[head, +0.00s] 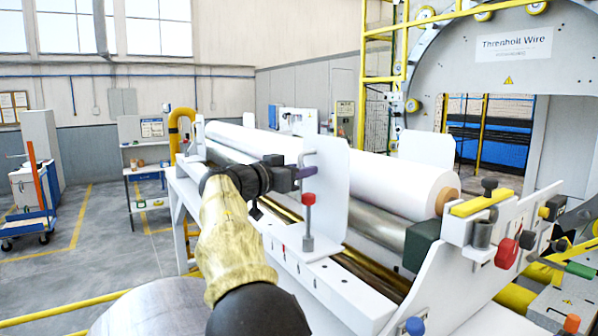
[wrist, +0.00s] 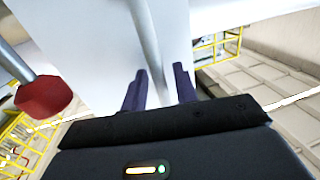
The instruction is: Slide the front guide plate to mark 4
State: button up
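The front guide plate (head: 332,190) is an upright white plate standing on the white front rail (head: 325,290), beside the film roll. A grey bar handle (head: 304,158) is on its left side. A red-topped clamp knob (head: 309,199) stands upright at its foot; the red knob also shows in the wrist view (wrist: 43,95). My gripper (head: 300,173) is at the handle. In the wrist view, the two dark fingers of my gripper (wrist: 161,88) stand apart on either side of the handle (wrist: 148,35), with small gaps showing. The rail's marks are too small to read.
A long white roll (head: 390,180) lies behind the plate above a metal roller (head: 375,228). A yellow-topped bracket with a red knob (head: 507,252) stands at the rail's right end. A blue cart (head: 30,225) and a workbench (head: 146,190) are far left.

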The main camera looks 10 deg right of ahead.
jog(key=shift+a, duration=0.1)
jog(key=shift+s+a+f, duration=0.1)
jog(key=shift+s+a, duration=0.05)
jog(key=shift+a, duration=0.05)
jog(key=b+v, duration=0.6)
jog(key=v, duration=1)
jog(key=shift+s+a+b, duration=0.25)
jog(key=shift+a+b, duration=0.05)
jog(key=shift+b, duration=0.05)
